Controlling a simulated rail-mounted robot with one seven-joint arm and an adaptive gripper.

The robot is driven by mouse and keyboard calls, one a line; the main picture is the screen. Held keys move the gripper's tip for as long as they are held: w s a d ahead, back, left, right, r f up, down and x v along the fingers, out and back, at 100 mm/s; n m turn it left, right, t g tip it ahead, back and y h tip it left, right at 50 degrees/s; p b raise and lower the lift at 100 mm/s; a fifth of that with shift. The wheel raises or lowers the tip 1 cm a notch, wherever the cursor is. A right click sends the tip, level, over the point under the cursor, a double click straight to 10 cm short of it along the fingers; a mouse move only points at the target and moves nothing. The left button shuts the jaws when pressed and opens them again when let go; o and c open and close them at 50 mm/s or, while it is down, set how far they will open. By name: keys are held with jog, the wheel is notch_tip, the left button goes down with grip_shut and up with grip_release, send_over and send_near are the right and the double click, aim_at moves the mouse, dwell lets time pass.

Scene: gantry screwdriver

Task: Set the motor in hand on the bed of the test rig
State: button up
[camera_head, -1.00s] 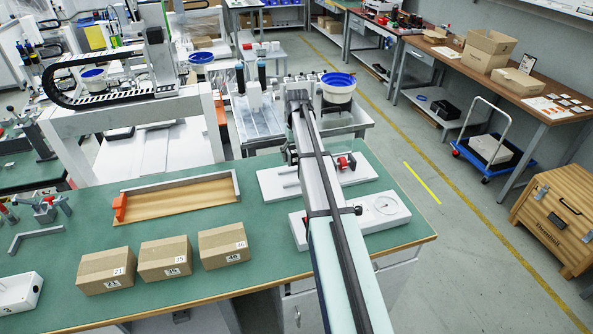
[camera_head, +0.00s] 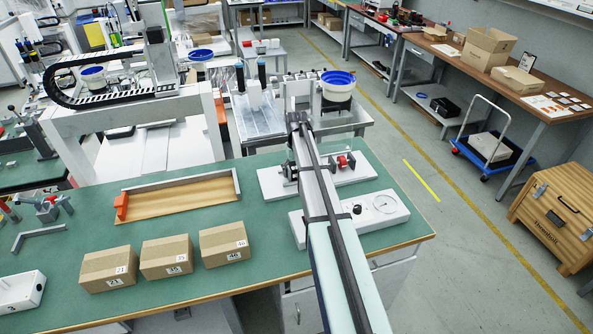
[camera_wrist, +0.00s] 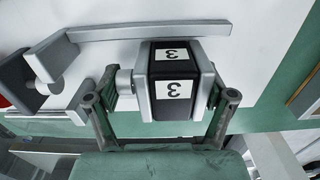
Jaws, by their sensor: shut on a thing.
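The motor (camera_wrist: 177,82), a black and silver block with white labels reading 3, sits between the fingers of my gripper (camera_wrist: 162,100) in the wrist view. My gripper is shut on it. The motor is over the white bed of the test rig (camera_wrist: 240,60), beside a long grey bar (camera_wrist: 150,30). I cannot tell whether it touches the bed. A grey bracket (camera_wrist: 48,62) stands to its left. In the head view the rig's white base (camera_head: 272,184) shows with a red part (camera_head: 343,161); my arm hides the motor there.
A white box with a dial (camera_head: 385,203) lies in front of the rig. A wooden tray (camera_head: 180,200) and several cardboard boxes (camera_head: 166,257) are to the left on the green bench (camera_head: 70,240). Bench room is free between tray and boxes.

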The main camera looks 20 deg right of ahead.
jog(key=shift+f, duration=0.1)
jog(key=o, duration=1.7)
notch_tip(320, 180, up, 12)
jog(key=shift+r+b, duration=0.15)
jog(key=shift+b, duration=1.05)
